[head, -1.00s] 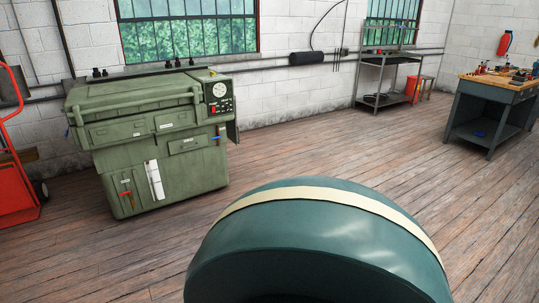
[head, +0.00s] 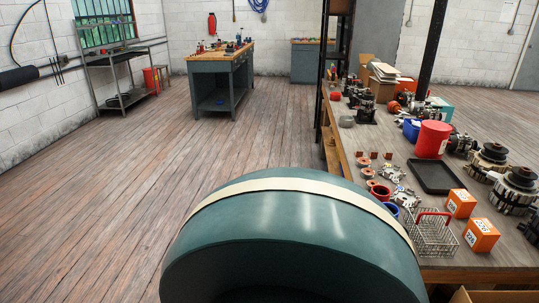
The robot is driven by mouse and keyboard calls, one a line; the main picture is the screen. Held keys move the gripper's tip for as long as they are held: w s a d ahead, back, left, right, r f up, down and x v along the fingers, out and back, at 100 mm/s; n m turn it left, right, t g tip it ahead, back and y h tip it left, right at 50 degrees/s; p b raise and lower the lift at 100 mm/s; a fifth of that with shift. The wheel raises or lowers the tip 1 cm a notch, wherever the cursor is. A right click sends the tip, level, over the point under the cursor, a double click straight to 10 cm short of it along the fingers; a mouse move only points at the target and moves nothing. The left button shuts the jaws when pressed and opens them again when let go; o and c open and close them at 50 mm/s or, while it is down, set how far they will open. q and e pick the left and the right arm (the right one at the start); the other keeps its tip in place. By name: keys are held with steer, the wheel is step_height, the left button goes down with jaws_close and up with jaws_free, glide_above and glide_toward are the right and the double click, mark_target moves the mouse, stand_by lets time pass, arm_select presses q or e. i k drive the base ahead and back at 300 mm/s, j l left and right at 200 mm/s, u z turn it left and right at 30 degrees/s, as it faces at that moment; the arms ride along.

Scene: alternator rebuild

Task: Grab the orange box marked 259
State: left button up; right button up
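Two orange boxes with white number labels stand on the long workbench (head: 464,262) at the right. The nearer orange box (head: 482,235) is by the bench's front edge, right of a wire basket. The other orange box (head: 461,203) stands just behind it and a little left. The digits are too small for me to tell surely which box reads 259. Neither of my grippers is in view.
A wire basket (head: 431,235) with a red handle stands left of the boxes. A black tray (head: 437,177), red tub (head: 432,139) and alternator parts crowd the bench. A dark post rises behind. Wooden floor (head: 150,180) at left is clear.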

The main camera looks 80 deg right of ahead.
mark_target(459, 203)
steer(key=z, duration=4.5)
steer(key=j+z, duration=0.25)
steer(key=z, duration=0.15)
steer(key=j+z, duration=0.25)
steer(key=z, duration=0.15)
steer(key=j+z, duration=0.35)
steer(key=k+j+z, duration=0.2)
steer(key=j+z, duration=0.2)
steer(key=j, duration=0.2)
steer(key=k+j+z, duration=0.15)
steer(key=k+j, duration=0.2)
steer(key=j, duration=0.15)
steer(key=k+j+z, duration=0.1)
steer(key=j, duration=0.3)
steer(key=k+j, duration=0.3)
steer(key=j+z, duration=0.05)
